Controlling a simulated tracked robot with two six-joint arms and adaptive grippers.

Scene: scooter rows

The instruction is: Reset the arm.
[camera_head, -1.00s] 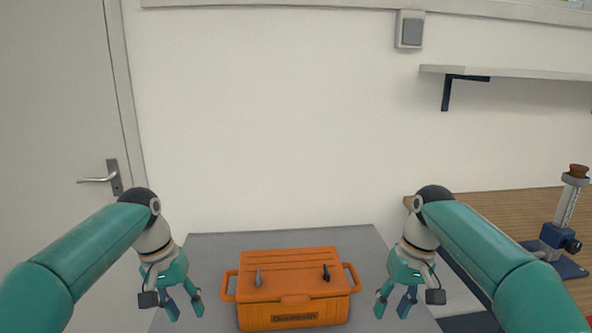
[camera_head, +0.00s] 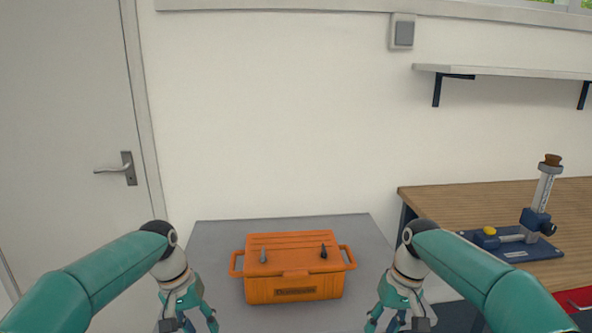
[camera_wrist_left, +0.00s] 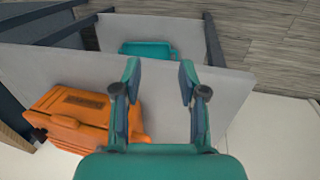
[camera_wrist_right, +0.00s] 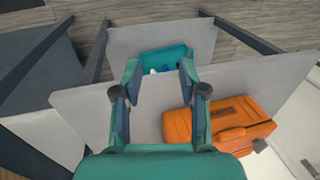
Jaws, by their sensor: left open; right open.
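My left gripper (camera_head: 190,318) hangs at the left of the orange case, open and empty; its parted fingers show in the left wrist view (camera_wrist_left: 160,75). My right gripper (camera_head: 398,318) hangs at the right of the case, open and empty; its parted fingers show in the right wrist view (camera_wrist_right: 160,78). Both arms come in from the lower corners and point down. Neither gripper touches the case.
The orange case (camera_head: 293,289) stands closed on a grey table (camera_head: 215,240) between the grippers. A wooden bench (camera_head: 440,203) with a blue device (camera_head: 537,222) is at right. A door (camera_head: 70,110) is at left. A teal bin (camera_wrist_right: 160,62) sits low beneath the tabletop.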

